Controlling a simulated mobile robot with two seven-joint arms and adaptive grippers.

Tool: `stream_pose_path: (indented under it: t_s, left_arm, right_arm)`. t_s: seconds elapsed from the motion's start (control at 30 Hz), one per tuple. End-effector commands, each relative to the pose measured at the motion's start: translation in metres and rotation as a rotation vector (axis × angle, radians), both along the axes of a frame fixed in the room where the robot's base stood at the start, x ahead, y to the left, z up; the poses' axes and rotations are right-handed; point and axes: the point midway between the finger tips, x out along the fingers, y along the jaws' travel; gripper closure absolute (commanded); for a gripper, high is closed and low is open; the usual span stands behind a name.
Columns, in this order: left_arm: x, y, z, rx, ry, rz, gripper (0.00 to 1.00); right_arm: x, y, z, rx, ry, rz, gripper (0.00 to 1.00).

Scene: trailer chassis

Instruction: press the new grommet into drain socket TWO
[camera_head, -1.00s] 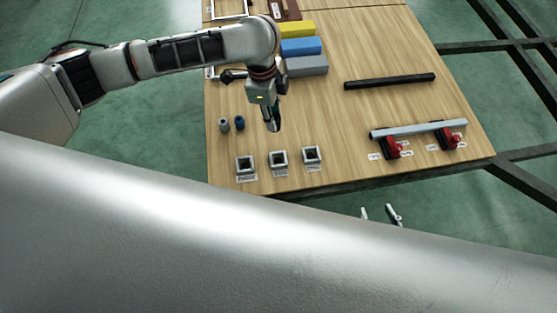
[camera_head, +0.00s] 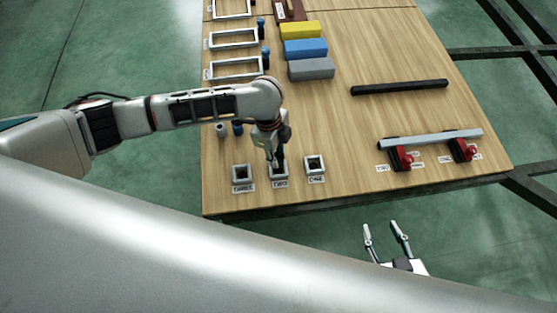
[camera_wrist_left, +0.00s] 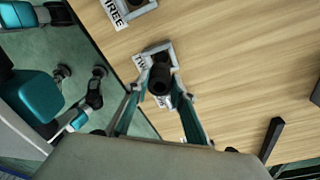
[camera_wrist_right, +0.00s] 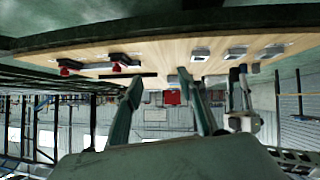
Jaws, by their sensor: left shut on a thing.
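Three small grey square drain sockets stand in a row near the table's front edge, labelled THREE (camera_head: 242,173), TWO (camera_head: 278,174) and ONE (camera_head: 315,164). My left gripper (camera_head: 276,158) is over socket TWO, pointing down. In the left wrist view its fingers are shut on a black cylindrical grommet (camera_wrist_left: 160,78). The grommet overlaps socket TWO (camera_wrist_left: 157,53) there; I cannot tell whether it touches the socket or is in it. My right gripper (camera_head: 387,232) is open and empty, off the table's front edge.
A grey (camera_head: 221,130) and a blue (camera_head: 238,127) small cylinder stand behind socket THREE. Yellow, blue and grey blocks (camera_head: 310,69) and a black bar (camera_head: 400,87) lie further back. A grey rail (camera_head: 430,139) rests on red-and-black clamps at right.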

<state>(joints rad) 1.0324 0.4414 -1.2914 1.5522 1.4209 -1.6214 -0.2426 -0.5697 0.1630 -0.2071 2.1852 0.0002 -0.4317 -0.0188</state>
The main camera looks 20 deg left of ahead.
Motion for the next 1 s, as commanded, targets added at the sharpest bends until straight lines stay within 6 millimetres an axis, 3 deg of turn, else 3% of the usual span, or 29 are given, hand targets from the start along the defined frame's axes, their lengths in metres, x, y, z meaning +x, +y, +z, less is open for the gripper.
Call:
stream_pose_path:
  t_s: [0.17,0.3,0.43,0.6,0.87,0.9,0.97,1.0]
  left_arm:
    - [0.000,0.000,-0.013,-0.001,0.002,0.000,0.97]
    - [-0.003,-0.001,-0.040,0.000,0.009,-0.001,0.97]
    - [-0.003,0.000,-0.059,-0.001,0.007,-0.001,0.97]
    - [0.001,0.000,-0.056,-0.001,-0.003,-0.001,0.97]
    - [0.001,0.000,-0.059,-0.001,-0.003,-0.001,0.97]
    - [0.001,0.000,-0.060,-0.001,-0.003,-0.001,0.74]
    - [0.001,0.000,-0.060,-0.001,-0.003,-0.001,0.59]
    - [0.001,0.000,-0.060,-0.001,-0.003,-0.001,0.59]
  right_arm:
    - [-0.003,0.003,-0.004,0.005,0.008,0.003,0.60]
    - [-0.011,0.003,-0.018,0.006,0.034,0.004,0.60]
    - [-0.008,0.006,-0.015,0.013,0.027,0.005,0.60]
    - [0.005,0.007,0.001,0.018,-0.010,0.005,0.60]
    - [0.002,0.007,-0.003,0.017,-0.002,0.007,0.60]
    - [0.001,0.007,-0.003,0.016,-0.001,0.007,0.60]
    - [0.000,0.007,-0.004,0.016,0.001,0.007,0.60]
    - [0.000,0.007,-0.004,0.016,0.002,0.007,0.60]
